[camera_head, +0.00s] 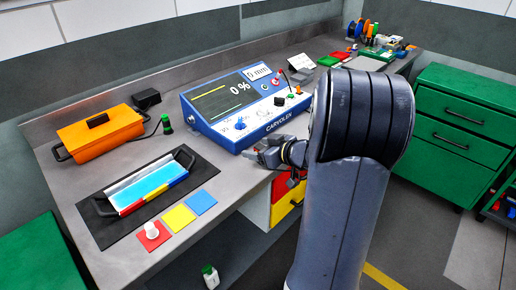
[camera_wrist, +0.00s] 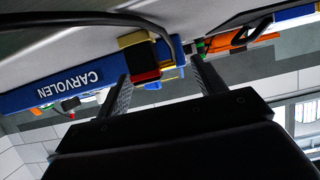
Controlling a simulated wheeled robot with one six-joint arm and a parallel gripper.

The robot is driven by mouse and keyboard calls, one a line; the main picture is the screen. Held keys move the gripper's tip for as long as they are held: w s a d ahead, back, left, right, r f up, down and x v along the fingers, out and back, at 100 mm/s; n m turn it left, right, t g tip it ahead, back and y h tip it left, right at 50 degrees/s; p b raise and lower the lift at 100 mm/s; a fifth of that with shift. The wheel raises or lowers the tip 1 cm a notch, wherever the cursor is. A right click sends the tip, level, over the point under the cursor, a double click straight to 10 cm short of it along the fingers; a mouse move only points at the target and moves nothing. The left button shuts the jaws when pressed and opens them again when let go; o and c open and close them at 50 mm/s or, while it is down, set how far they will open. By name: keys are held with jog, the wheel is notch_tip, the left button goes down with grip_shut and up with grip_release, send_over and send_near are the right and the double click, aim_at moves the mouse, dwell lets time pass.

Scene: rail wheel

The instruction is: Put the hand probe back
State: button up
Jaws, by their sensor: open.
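My gripper (camera_head: 266,152) is low at the front right of the blue CARVOLEN instrument (camera_head: 242,104), close to the bench's front edge. The wrist view, turned upside down, shows my gripper (camera_wrist: 160,78) open, with two dark fingers apart. Beyond and partly between the fingertips is a small yellow, black and red block (camera_wrist: 145,60) with a dark cable curving by it. It may be the hand probe, but I cannot tell for sure. It does not look gripped. In the head view I cannot make it out near my gripper and arm. The instrument (camera_wrist: 80,78) shows its lettering inverted.
An orange case (camera_head: 100,133) and a tray with blue, yellow and red parts (camera_head: 147,182) stand left on the bench. Coloured squares (camera_head: 179,217) and a white cup (camera_head: 151,230) lie in front. A red-and-yellow drawer unit (camera_head: 286,200) is under the bench; green drawers (camera_head: 463,130) stand right.

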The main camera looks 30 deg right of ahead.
jog(key=p+v, duration=0.1)
jog(key=v, duration=1)
jog(key=shift+s, duration=0.15)
jog(key=shift+r, duration=0.1)
jog(key=x, duration=0.4)
jog(key=b+x, duration=0.1)
jog(key=x, duration=0.7)
jog(key=shift+f, duration=0.4)
jog(key=shift+r, duration=1.3)
